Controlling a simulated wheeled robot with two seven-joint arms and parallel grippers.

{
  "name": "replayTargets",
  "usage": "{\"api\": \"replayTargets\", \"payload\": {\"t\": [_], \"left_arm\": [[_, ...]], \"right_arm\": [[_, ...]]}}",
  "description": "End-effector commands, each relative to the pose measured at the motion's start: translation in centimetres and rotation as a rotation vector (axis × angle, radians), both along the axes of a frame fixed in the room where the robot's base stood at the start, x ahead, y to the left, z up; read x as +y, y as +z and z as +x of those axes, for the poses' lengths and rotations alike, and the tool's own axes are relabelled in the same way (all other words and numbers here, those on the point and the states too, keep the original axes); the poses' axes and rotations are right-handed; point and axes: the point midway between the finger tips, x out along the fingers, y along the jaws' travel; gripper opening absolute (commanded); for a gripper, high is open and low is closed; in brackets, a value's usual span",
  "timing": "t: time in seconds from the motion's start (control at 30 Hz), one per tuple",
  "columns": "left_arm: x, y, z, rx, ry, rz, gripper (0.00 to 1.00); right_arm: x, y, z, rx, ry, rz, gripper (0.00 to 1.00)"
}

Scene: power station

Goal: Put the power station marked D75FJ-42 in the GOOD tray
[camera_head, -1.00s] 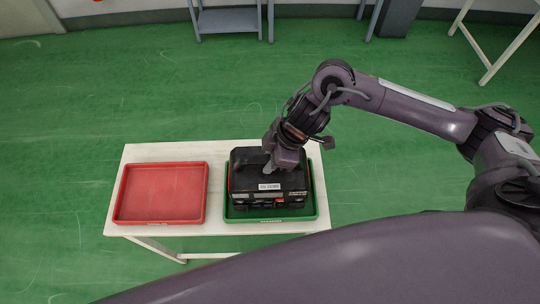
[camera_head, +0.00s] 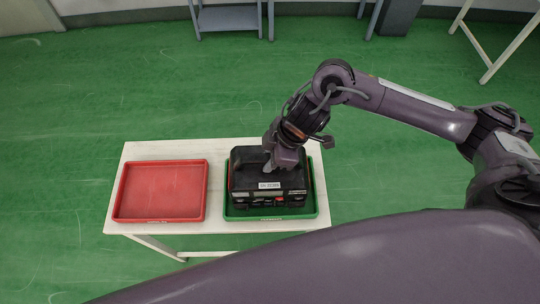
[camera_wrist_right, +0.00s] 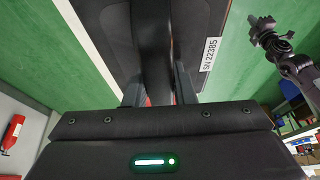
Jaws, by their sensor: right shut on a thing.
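The black power station (camera_head: 243,186) sits within the green tray (camera_head: 317,190) on the white table. Whether its base touches the tray floor is hard to tell. My right gripper (camera_head: 268,168) is above it, shut on its top handle. In the right wrist view the handle (camera_wrist_right: 153,45) runs between the fingers (camera_wrist_right: 159,90). A white label (camera_wrist_right: 209,55) there reads SN 22385. I cannot read the model mark D75FJ-42 in any view, nor the words on the trays.
An empty red tray (camera_head: 162,190) lies left of the green tray, with a narrow strip of the white table (camera_head: 215,152) between them. Green floor (camera_head: 120,100) surrounds the table. A grey-blue stand (camera_head: 230,20) stands far behind.

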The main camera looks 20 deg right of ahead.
Motion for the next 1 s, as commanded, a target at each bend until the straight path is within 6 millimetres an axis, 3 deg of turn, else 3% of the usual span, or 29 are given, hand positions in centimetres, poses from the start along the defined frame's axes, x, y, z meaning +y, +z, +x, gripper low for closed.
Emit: {"api": "replayTargets", "payload": {"t": [0.37, 0.4, 0.6, 0.83, 1.0], "left_arm": [[0.0, -0.1, 0.0, -0.001, 0.000, 0.000, 0.00], [0.0, -0.1, 0.0, -0.001, 0.000, 0.000, 0.00], [0.0, -0.2, 0.0, -0.001, 0.000, 0.000, 0.00], [0.0, -0.2, 0.0, -0.001, -0.001, 0.000, 0.00], [0.0, -0.4, 0.0, -0.001, -0.001, 0.000, 0.00]], "right_arm": [[0.2, 0.0, 0.3, -0.009, 0.000, 0.008, 0.00], [0.2, 0.0, 0.3, -0.010, -0.001, 0.008, 0.26], [0.1, -0.2, 0.1, -0.005, -0.001, 0.004, 0.49], [-0.2, -0.7, -0.2, 0.007, 0.000, -0.006, 0.49], [-0.6, 0.7, -0.2, 0.001, 0.000, -0.002, 0.49]]}}
